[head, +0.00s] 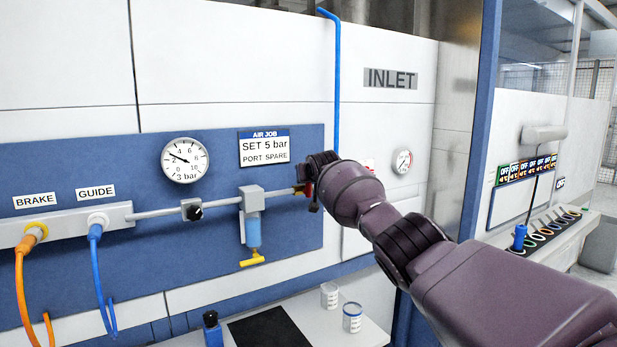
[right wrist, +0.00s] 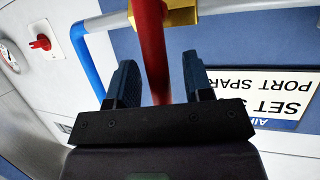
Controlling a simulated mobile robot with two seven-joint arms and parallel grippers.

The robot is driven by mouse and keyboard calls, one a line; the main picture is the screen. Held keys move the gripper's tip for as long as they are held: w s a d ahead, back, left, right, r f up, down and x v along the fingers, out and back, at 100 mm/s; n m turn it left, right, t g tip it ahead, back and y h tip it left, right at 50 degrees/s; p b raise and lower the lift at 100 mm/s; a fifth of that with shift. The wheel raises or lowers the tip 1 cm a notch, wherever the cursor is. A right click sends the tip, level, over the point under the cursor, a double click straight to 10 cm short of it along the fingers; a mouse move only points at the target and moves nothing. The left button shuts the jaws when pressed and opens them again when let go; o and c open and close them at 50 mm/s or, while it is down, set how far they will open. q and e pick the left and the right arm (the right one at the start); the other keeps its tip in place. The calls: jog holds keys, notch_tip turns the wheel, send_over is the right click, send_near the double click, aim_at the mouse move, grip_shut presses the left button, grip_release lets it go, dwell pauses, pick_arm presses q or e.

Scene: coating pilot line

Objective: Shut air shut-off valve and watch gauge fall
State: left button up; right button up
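The air shut-off valve shows in the right wrist view as a yellow body (right wrist: 178,12) with a long red handle (right wrist: 153,50). My right gripper (right wrist: 160,85) is open, one dark finger on each side of the handle, with gaps on both sides. In the head view my right gripper (head: 308,190) is at the right end of the grey air pipe and hides most of the valve. The round white pressure gauge (head: 185,160) is on the blue panel at left, its needle pointing up-left near 2. My left gripper is not in view.
A filter unit (head: 252,203) with a yellow drain tap (head: 252,259) hangs left of the gripper. A blue pipe (head: 337,85) runs vertically above it. A second gauge (head: 402,160) is at right. Two small tubs (head: 352,318) stand on the bench below.

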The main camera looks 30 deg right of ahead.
jog(key=shift+s+r, duration=0.1)
jog(key=shift+s, duration=0.05)
jog(key=b+v, duration=0.1)
jog(key=v, duration=0.9)
jog(key=shift+s+b, duration=0.25)
jog(key=shift+b, duration=0.15)
jog(key=shift+r, duration=0.1)
dwell(0.7)
